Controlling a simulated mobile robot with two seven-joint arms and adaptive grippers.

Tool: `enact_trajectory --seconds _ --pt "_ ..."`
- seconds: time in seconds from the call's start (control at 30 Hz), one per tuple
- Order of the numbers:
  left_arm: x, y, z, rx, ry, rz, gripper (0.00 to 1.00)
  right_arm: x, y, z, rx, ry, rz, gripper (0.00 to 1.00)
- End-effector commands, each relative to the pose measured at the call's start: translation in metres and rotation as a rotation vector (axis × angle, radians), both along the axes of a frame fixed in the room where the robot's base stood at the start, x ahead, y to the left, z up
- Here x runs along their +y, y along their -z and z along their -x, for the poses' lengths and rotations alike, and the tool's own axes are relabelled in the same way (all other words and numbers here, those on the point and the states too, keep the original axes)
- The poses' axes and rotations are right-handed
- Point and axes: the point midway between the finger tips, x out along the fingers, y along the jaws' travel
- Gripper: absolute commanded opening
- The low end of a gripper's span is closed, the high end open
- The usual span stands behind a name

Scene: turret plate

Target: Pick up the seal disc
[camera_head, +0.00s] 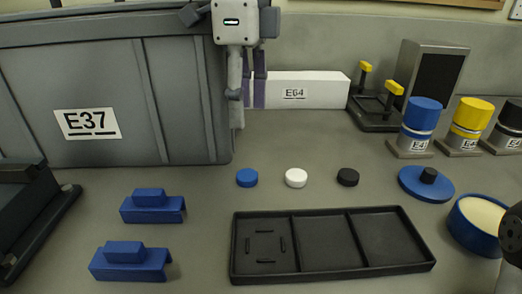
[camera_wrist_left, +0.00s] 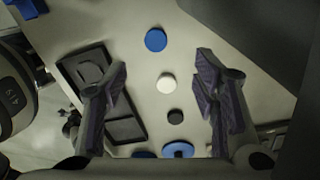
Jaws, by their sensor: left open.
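Three small discs lie in a row on the table: a blue disc (camera_head: 247,177), a white disc (camera_head: 296,178) and a black disc (camera_head: 347,177). I cannot tell by a label which one is the seal disc. My left gripper (camera_head: 247,105) hangs behind the row, pointing down, its fingers apart and empty. In the left wrist view the open fingers (camera_wrist_left: 162,75) frame the white disc (camera_wrist_left: 166,83), which lies below them on the table. The blue disc (camera_wrist_left: 156,40) and black disc (camera_wrist_left: 175,116) also show there, uncovered. My right gripper does not show.
A black three-part tray (camera_head: 333,268) lies in front of the discs. Two blue blocks (camera_head: 152,207) are to its left. A large grey bin (camera_head: 150,75) stands behind left. A blue knobbed lid (camera_head: 410,190), blue bowl (camera_head: 458,232) and coloured cylinders (camera_head: 421,115) are at right.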

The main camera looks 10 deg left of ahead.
Motion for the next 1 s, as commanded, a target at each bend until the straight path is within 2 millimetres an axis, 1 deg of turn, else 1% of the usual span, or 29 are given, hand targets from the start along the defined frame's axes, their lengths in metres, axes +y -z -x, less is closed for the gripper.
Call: enact_trajectory --seconds 0.07,0.13,0.3,0.4,0.47,0.7,0.8,0.97,1.0 --pt "0.0 -0.001 0.0 -0.003 0.0 0.0 0.54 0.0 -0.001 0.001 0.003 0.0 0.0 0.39" --pt "0.0 0.006 0.001 -0.001 0.0 0.0 0.54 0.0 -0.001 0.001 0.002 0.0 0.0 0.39" --pt "0.0 0.045 0.002 0.0 0.001 0.001 0.54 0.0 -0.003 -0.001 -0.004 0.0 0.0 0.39" --pt "0.0 0.061 0.001 -0.001 0.0 0.001 0.54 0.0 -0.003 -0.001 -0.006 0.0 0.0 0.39" --pt "0.0 0.067 0.001 -0.002 0.0 0.001 0.54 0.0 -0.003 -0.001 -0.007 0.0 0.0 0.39" --pt "-0.002 0.11 0.001 -0.002 0.0 0.001 0.54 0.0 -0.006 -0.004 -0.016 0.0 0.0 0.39" --pt "-0.002 0.118 0.001 -0.005 -0.001 0.001 0.54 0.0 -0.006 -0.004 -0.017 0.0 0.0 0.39" --pt "-0.002 0.119 0.001 -0.006 -0.001 0.001 0.54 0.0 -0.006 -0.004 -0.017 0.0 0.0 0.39" --pt "-0.002 0.119 0.001 -0.006 -0.001 0.001 0.52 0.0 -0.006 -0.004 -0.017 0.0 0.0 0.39"
